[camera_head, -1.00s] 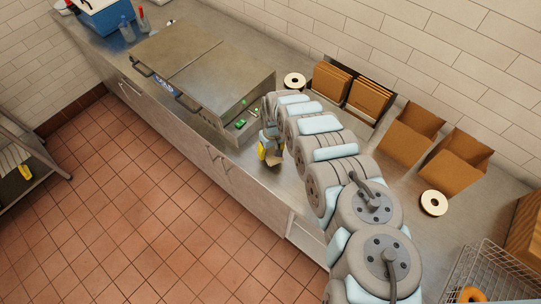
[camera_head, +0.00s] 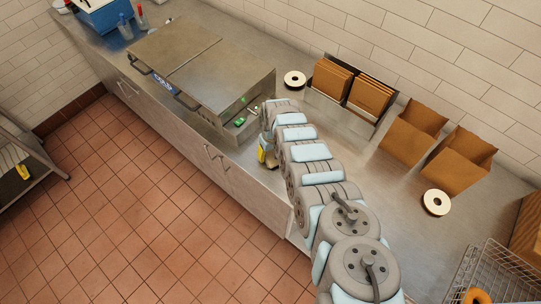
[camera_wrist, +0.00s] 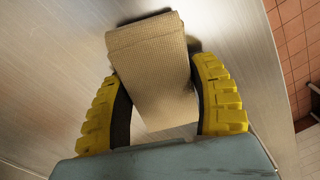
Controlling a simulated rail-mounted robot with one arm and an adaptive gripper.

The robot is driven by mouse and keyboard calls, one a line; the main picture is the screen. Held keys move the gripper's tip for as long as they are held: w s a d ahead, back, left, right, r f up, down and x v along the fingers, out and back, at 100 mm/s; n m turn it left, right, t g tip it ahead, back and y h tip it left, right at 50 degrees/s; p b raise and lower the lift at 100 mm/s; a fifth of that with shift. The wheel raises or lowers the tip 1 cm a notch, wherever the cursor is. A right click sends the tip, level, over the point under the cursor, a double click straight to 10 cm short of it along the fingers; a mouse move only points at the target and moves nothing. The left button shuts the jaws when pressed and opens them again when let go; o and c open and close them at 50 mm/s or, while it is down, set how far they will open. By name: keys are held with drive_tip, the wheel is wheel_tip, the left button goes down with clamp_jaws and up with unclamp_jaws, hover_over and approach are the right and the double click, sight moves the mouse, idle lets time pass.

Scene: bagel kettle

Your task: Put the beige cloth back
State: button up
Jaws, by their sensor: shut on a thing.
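The beige cloth (camera_wrist: 152,75) is a folded, ribbed piece between the yellow fingers of my gripper (camera_wrist: 165,95) in the wrist view. My gripper is shut on it, with one finger on each side. The steel counter shows behind the cloth; I cannot tell whether the cloth touches it. In the head view my gripper (camera_head: 264,152) is at the counter's front, just right of the steel kettle unit (camera_head: 200,70). The cloth is mostly hidden there by my arm.
Brown paper bags (camera_head: 412,132) and cardboard stacks (camera_head: 370,93) stand along the back wall, with tape rolls (camera_head: 436,202) nearby. A wire basket (camera_head: 500,275) is at the lower right. A blue bin (camera_head: 103,14) is at the far left. The counter's front edge (camera_wrist: 268,60) is close to the gripper.

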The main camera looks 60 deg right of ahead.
drive_tip(key=shift+f, duration=0.1)
drive_tip(key=shift+f, duration=0.25)
drive_tip(key=o, duration=1.2)
drive_tip(key=shift+a, duration=0.1)
